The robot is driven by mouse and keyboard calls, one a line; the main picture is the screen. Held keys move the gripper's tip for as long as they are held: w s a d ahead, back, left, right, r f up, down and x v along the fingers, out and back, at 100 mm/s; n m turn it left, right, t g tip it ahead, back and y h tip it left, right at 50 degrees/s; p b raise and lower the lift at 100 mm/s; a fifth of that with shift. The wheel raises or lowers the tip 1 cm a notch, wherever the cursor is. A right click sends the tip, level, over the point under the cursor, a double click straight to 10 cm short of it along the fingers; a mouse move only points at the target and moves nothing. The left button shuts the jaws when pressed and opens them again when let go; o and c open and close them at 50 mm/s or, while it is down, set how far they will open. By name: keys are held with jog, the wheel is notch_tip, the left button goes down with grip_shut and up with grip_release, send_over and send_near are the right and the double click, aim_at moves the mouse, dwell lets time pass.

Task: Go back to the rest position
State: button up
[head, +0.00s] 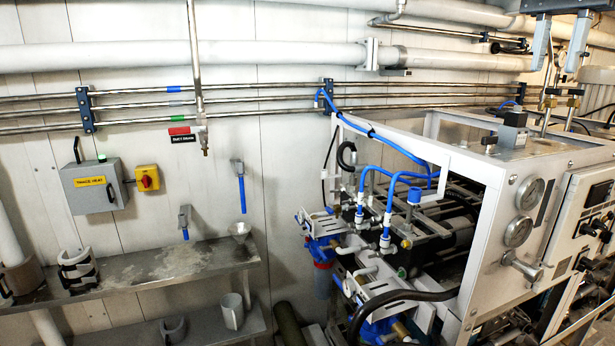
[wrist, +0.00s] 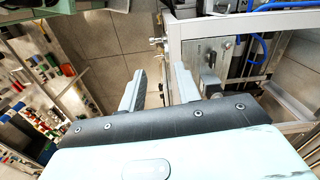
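My gripper (head: 555,70) hangs at the top right of the head view, fingers pointing down, in front of the pipes and above the watermaker frame in the picture. The rest of my arm is out of the head view.
The white-framed watermaker (head: 480,165) fills the right; its frame (wrist: 225,25) lies close to the right finger in the wrist view. A metal shelf (head: 150,268) and a grey control box (head: 93,187) are at left. Tiled floor (wrist: 100,45) is clear.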

jog(key=s+a+f+n+b, duration=0.35)
jog(key=a+f+n, duration=0.25)
jog(key=a+f, duration=0.6)
jog(key=s+a+f+n+b, duration=0.35)
jog(key=a+f+n, duration=0.4)
jog(key=f, duration=0.75)
jog(key=s+a+f+n+b, duration=0.3)
jog(key=s+f+n, duration=0.4)
jog(key=s+f, duration=1.2)
jog(key=shift+a+f, duration=0.2)
jog(key=shift+a, duration=0.3)
